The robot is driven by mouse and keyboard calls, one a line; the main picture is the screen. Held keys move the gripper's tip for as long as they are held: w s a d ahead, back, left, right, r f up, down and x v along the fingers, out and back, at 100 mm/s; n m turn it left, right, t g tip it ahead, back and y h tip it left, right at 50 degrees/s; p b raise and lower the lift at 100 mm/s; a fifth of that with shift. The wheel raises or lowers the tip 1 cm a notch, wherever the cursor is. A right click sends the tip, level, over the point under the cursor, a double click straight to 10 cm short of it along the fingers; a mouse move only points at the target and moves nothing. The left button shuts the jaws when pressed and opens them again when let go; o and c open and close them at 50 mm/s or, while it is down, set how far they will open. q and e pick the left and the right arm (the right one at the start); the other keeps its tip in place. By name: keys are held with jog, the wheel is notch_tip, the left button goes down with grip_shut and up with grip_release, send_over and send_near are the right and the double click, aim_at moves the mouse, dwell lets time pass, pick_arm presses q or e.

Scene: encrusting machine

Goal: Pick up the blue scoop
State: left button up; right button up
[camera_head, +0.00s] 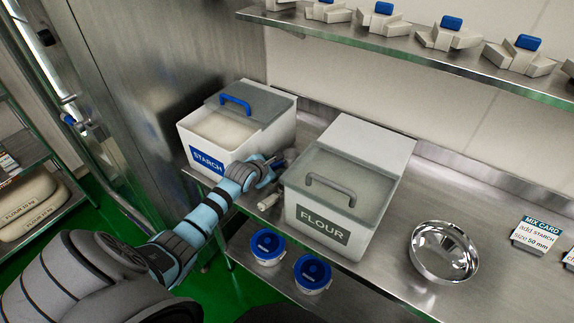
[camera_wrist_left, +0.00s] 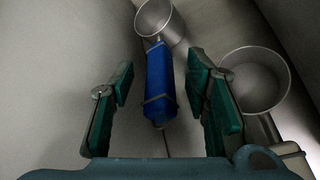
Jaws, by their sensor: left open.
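The blue scoop (camera_wrist_left: 159,82) shows in the left wrist view, its blue handle towards me and its metal cup at the top. My left gripper (camera_wrist_left: 161,77) is open, with its green fingers to the left and right of the handle in the picture. Gaps show on both sides; I cannot tell how far the fingers reach down around it. In the head view my left gripper (camera_head: 274,168) is in the gap between the starch bin (camera_head: 222,158) and the flour bin (camera_head: 325,228); the blue handle cannot be made out there. My right gripper is not in view.
A second scoop (camera_wrist_left: 254,82) with a pale handle lies close right of the blue one. Bin walls border the narrow gap. A metal bowl (camera_head: 443,250) and mix card (camera_head: 536,234) stand right on the steel counter. Blue-lidded tubs (camera_head: 312,274) sit below.

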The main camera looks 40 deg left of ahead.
pick_arm(q)
jog(key=shift+x, duration=1.05)
jog(key=shift+s, duration=0.15)
jog(key=shift+c, duration=0.4)
jog(key=shift+r, duration=0.1)
grip_shut()
jog(key=shift+r, duration=0.1)
notch_tip(320, 180, up, 10)
jog(key=shift+f+p, duration=0.15)
jog(key=shift+p, duration=0.95)
notch_tip(320, 180, up, 18)
jog(key=shift+p, duration=0.3)
jog(key=c, duration=0.5)
grip_release()
grip_shut()
